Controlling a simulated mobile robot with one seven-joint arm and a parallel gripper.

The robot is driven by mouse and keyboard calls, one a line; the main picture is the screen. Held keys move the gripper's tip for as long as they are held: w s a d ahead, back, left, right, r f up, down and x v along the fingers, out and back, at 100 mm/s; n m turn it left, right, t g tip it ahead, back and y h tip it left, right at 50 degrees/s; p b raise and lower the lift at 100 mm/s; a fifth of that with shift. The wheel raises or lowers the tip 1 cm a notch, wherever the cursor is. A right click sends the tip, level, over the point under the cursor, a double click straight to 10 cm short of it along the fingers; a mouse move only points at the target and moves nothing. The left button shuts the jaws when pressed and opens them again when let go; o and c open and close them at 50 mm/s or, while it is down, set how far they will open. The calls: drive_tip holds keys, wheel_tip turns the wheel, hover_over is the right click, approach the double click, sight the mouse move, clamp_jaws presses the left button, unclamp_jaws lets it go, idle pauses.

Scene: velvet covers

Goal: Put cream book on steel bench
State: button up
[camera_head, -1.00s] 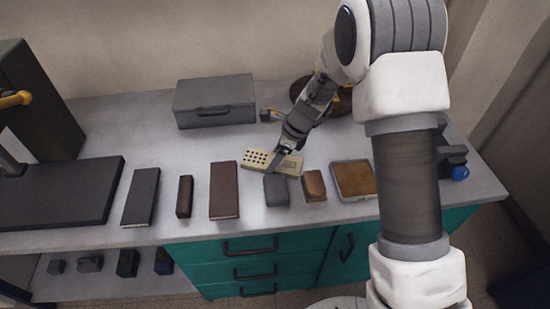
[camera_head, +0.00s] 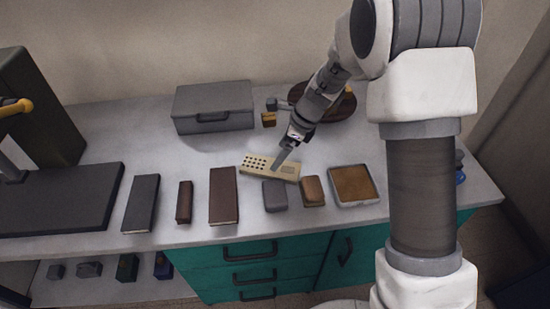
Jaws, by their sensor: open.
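The cream book (camera_head: 258,163) is a flat cream slab with rows of dark dots at its left end and a tan patch at its right. It lies flat on the grey-topped bench (camera_head: 350,222), behind a small grey block. No other bench is clearly visible, and I cannot tell whether this top is steel. My gripper (camera_head: 280,162) points down over the book's middle, its finger crossing the book in the picture. The jaws are open. I cannot tell whether the finger touches the book, and the other finger is not clearly visible.
A dark grey book (camera_head: 141,203), a small brown book (camera_head: 184,202), a larger brown book (camera_head: 223,195), a grey block (camera_head: 275,195), a brown block (camera_head: 312,190) and a tan-filled tray (camera_head: 353,184) line the front. A grey case (camera_head: 213,107) and a round brown board (camera_head: 335,107) stand behind.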

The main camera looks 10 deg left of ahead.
drive_tip(key=s+d+r+n+t+h, duration=0.1)
drive_tip(key=s+d+r+n, duration=0.35)
drive_tip(key=r, duration=0.55)
drive_tip(key=s+d+r+n+t, duration=0.1)
drive_tip(key=s+d+r+n, duration=0.4)
drive_tip(key=r, duration=0.4)
drive_tip(key=s+d+r+n+t+h, duration=0.1)
drive_tip(key=s+d+r+n, duration=0.1)
drive_tip(key=s+d+n, duration=0.3)
drive_tip(key=s+d+r+n+t+h, duration=0.1)
drive_tip(key=s+d+n, duration=0.4)
drive_tip(key=s, duration=0.5)
drive_tip(key=shift+s+r+t+h+p, duration=0.35)
drive_tip(key=shift+s+r+t+h, duration=0.05)
drive_tip(key=shift+r+h, duration=0.4)
